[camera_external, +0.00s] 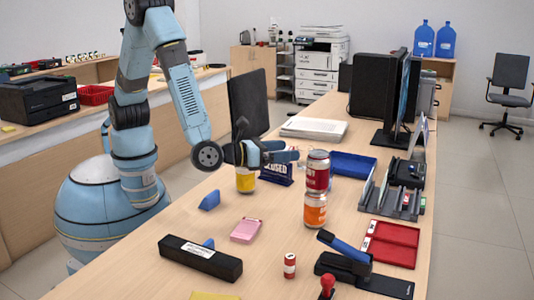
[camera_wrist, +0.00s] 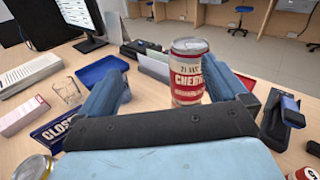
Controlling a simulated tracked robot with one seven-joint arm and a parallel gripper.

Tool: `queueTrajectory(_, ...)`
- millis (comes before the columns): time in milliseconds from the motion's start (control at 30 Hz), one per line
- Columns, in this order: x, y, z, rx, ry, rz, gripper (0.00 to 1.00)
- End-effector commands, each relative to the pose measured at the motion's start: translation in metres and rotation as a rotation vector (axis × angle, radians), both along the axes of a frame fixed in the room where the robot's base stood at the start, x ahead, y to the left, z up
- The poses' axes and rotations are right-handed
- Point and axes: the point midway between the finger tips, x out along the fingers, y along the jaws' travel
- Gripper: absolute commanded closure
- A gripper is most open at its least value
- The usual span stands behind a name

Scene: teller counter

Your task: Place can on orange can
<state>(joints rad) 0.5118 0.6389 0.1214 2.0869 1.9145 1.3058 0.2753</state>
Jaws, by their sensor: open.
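A red and white can (camera_external: 318,170) stands upright on top of the orange can (camera_external: 314,210), roughly aligned with it, on the counter. My gripper (camera_external: 296,156) is just left of the red can at its height, with open jaws and nothing held. In the wrist view the red can (camera_wrist: 188,72), labelled with cherry lettering, shows beyond my gripper (camera_wrist: 168,85), between the two spread blue fingers and nearer the right one. The orange can is hidden in the wrist view behind my gripper's body.
A yellow can (camera_external: 245,180) and a dark blue sign (camera_external: 277,172) stand left of the stack. A blue tray (camera_external: 353,164) lies behind it, and an organizer (camera_external: 392,202), red tray (camera_external: 393,243) and stapler (camera_external: 362,272) lie to the right. A clear glass (camera_wrist: 67,91) stands nearby.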

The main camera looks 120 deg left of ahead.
Motion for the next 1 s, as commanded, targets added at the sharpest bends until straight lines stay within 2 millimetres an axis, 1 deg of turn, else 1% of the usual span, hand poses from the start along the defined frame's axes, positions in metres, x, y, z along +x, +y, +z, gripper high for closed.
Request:
queueTrajectory(33, -0.008, 0.015, 0.016, -0.046, -0.018, 0.051, 0.01)
queueTrajectory(167, -0.037, 0.054, 0.049, -0.186, -0.061, 0.198, 0.01)
queueTrajectory(200, -0.047, 0.064, 0.057, -0.230, -0.074, 0.242, 0.01)
queueTrajectory(267, -0.063, 0.079, 0.069, -0.298, -0.096, 0.308, 0.01)
queueTrajectory(300, -0.074, 0.089, 0.077, -0.342, -0.111, 0.350, 0.01)
queueTrajectory(367, -0.091, 0.101, 0.087, -0.411, -0.135, 0.411, 0.01)
queueTrajectory(400, -0.102, 0.110, 0.094, -0.458, -0.151, 0.453, 0.01)
queueTrajectory(500, -0.132, 0.126, 0.108, -0.575, -0.192, 0.550, 0.01)
queueTrajectory(600, -0.162, 0.139, 0.120, -0.695, -0.235, 0.644, 0.01)
queueTrajectory(733, -0.201, 0.149, 0.132, -0.853, -0.294, 0.758, 0.01)
queueTrajectory(833, -0.230, 0.154, 0.140, -0.979, -0.343, 0.841, 0.01)
queueTrajectory(1000, -0.277, 0.153, 0.151, -1.196, -0.427, 0.968, 0.01)
